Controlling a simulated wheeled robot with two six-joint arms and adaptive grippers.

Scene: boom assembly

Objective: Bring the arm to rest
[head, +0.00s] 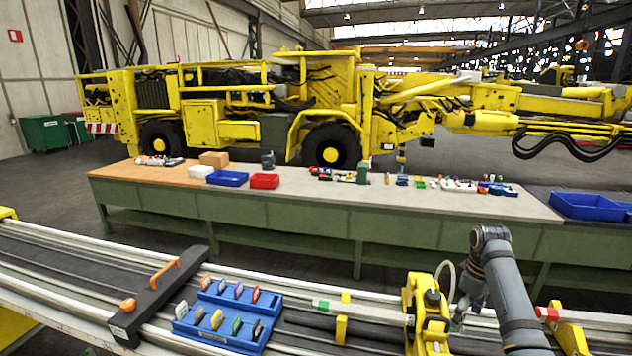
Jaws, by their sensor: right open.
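My right arm comes in from the lower right, and its grey links bend down toward the boom rails (290,285). My right gripper (459,318) is low over the rails, just right of a yellow bracket (428,318). It is small and partly dark against the rails, and I see nothing held in it. Whether it touches the rails or the bracket I cannot tell. My left gripper and arm are not in view.
A blue rack (213,341) with several coloured pieces sits on the rails beside a black bar with an orange handle (163,272). A long workbench (330,202) with bins and small parts stands behind. A yellow machine (250,105) fills the background.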

